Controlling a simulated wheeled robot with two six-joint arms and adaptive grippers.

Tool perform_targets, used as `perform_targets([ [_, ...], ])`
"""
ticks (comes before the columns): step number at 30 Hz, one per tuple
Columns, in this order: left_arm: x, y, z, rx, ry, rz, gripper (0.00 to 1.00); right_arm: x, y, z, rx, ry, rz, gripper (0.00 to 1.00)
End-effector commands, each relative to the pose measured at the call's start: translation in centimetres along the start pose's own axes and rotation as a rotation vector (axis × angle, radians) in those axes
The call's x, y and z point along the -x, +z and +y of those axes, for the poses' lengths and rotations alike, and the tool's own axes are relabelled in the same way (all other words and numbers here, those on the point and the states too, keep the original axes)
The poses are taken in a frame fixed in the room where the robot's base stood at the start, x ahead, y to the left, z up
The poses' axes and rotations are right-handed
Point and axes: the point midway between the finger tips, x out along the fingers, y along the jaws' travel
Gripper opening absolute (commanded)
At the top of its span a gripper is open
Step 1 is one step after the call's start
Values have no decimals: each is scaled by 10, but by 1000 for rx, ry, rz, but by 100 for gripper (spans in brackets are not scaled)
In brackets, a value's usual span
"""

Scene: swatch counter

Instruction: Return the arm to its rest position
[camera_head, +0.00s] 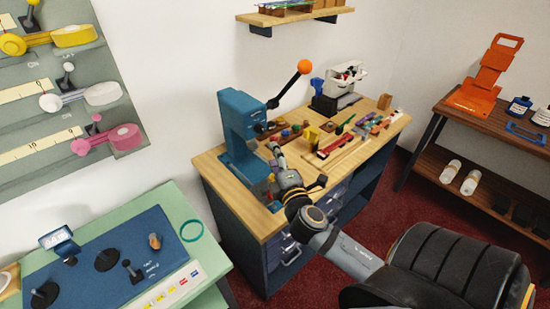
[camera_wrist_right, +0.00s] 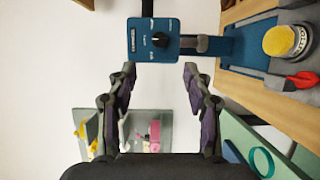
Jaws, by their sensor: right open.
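My right arm (camera_head: 345,250) reaches in from the lower right over the wooden-topped bench (camera_head: 238,210). My right gripper (camera_head: 274,152) is beside the blue press (camera_head: 240,115), which has a lever with an orange ball. In the right wrist view the gripper (camera_wrist_right: 159,80) is open, its two fingers apart with nothing between them. The press head (camera_wrist_right: 150,38) shows beyond the fingertips, turned sideways. I cannot tell how close the fingers are to it. My left gripper is not in view.
Small coloured pieces and tools crowd the bench's middle and back. A green table with a blue control panel (camera_head: 110,265) stands at lower left. A dark wooden shelf (camera_head: 485,118) with an orange stand (camera_head: 484,80) is at right. Red floor lies between the bench and shelf.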

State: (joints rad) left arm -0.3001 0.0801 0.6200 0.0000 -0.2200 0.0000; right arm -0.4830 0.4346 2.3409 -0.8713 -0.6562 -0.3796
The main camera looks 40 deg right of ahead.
Motion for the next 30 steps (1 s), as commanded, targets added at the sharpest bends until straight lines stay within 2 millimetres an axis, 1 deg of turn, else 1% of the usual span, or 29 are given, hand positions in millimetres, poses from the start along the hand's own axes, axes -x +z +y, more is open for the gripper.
perform_targets([
  [10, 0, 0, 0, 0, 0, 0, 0, 0, 1, -2, -10, -7, -5, 51],
  [11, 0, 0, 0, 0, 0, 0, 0, 1, 3, -4, -30, -20, -17, 51],
  [12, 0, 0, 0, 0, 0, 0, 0, 3, 8, -12, -83, -56, -46, 51],
  [14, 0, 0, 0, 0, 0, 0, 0, 12, 18, -33, -213, -150, -120, 51],
  [15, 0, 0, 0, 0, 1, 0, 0, 21, 24, -52, -319, -232, -183, 51],
  [17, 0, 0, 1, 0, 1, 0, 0, 40, 28, -84, -480, -370, -281, 51],
  [18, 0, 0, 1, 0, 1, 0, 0, 55, 27, -103, -576, -460, -343, 51],
  [20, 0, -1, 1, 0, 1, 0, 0, 78, 22, -127, -695, -584, -423, 51],
  [21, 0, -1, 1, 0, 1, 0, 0, 93, 18, -141, -760, -661, -471, 51],
  [23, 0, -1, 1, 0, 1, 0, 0, 115, 9, -157, -845, -770, -534, 51],
  [24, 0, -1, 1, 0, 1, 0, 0, 130, 2, -166, -893, -840, -573, 51],
  [26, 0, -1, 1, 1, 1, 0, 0, 153, -9, -176, -956, -942, -628, 51],
  [27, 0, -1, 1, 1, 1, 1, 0, 168, -16, -181, -993, -1009, -661, 51],
  [29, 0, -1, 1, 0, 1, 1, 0, 190, -28, -187, -1041, -1110, -709, 51],
  [30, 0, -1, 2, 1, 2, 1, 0, 187, -28, -205, -1037, -1119, -723, 51],
])
